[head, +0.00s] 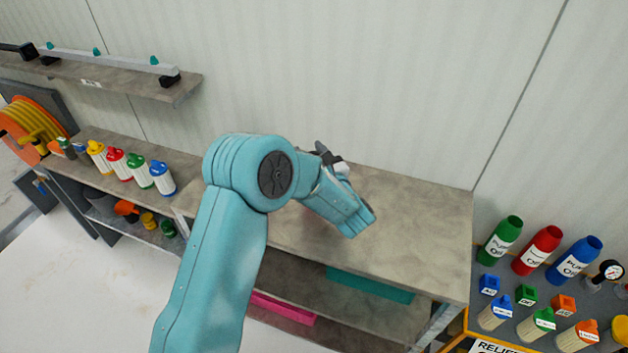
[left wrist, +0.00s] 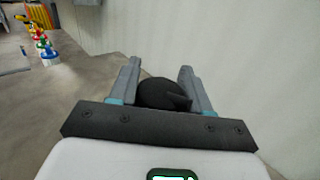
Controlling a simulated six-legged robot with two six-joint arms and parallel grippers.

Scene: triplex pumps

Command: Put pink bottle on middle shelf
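I cannot make out a pink bottle in either view. My left gripper (head: 328,155) is above the grey worktop (head: 420,225), partly hidden behind my teal arm. In the left wrist view its two fingers (left wrist: 161,88) stand apart with a dark rounded thing (left wrist: 163,93) between them; whether they grip it is unclear. Below the worktop, a shelf (head: 380,312) carries a teal flat piece (head: 370,284), and a pink flat piece (head: 283,309) shows lower down. My right gripper is not in view.
White bottles with yellow, red, green and blue caps (head: 138,170) stand on the left bench. An orange hose reel (head: 28,127) is at far left. Green, red and blue bottles (head: 537,250) stand at right. A wall shelf (head: 110,82) is upper left. The worktop's right half is clear.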

